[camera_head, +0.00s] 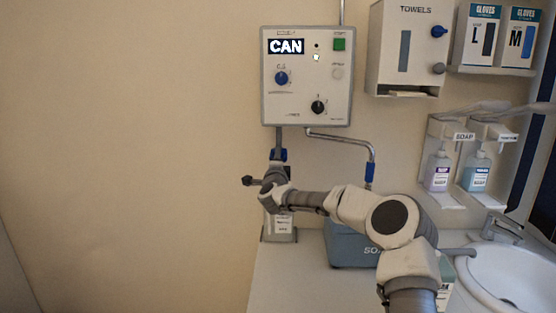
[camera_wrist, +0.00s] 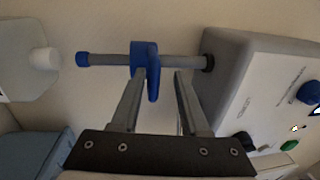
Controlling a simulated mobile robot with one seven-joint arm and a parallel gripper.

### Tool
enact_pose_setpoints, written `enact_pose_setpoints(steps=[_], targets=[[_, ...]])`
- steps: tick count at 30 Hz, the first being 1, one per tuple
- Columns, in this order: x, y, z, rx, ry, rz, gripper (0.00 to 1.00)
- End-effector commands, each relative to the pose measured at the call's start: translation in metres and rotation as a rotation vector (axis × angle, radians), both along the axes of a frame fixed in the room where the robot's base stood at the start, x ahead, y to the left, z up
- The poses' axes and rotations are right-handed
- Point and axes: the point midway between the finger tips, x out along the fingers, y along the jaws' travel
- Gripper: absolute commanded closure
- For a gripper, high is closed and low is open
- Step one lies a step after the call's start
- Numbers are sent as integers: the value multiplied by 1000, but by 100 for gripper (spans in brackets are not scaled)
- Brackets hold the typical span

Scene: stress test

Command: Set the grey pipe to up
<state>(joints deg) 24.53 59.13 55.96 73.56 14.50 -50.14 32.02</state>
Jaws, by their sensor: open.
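The grey pipe (camera_head: 278,140) hangs straight down from the underside of the wall box (camera_head: 306,110). A blue fitting with a lever (camera_head: 283,155) sits on it. In the wrist view the grey pipe (camera_wrist: 108,59) runs sideways from a blue end cap (camera_wrist: 82,59) to the box (camera_wrist: 232,90). There the blue lever (camera_wrist: 153,84) points toward my gripper (camera_wrist: 160,73). My gripper is open at the pipe, with the lever between its fingers, close to the left finger. I cannot tell whether they touch. In the head view my gripper (camera_head: 274,169) partly hides the pipe's lower end.
A second, curved pipe (camera_head: 345,138) leaves the box to the right. A bottle (camera_head: 281,228) and a blue box (camera_head: 346,246) stand on the counter (camera_head: 285,288) below my arm. Soap dispensers (camera_head: 438,170) and a sink (camera_head: 515,275) are at the right. The left wall is clear.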

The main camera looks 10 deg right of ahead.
Motion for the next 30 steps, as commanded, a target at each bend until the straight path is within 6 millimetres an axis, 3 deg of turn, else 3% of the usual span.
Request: enact_pose_setpoints(steps=[5,11,30], targets=[[-5,1,-2,0,1,0,55],[-26,5,-6,-2,3,2,55],[-130,26,-18,-3,1,2,55]])
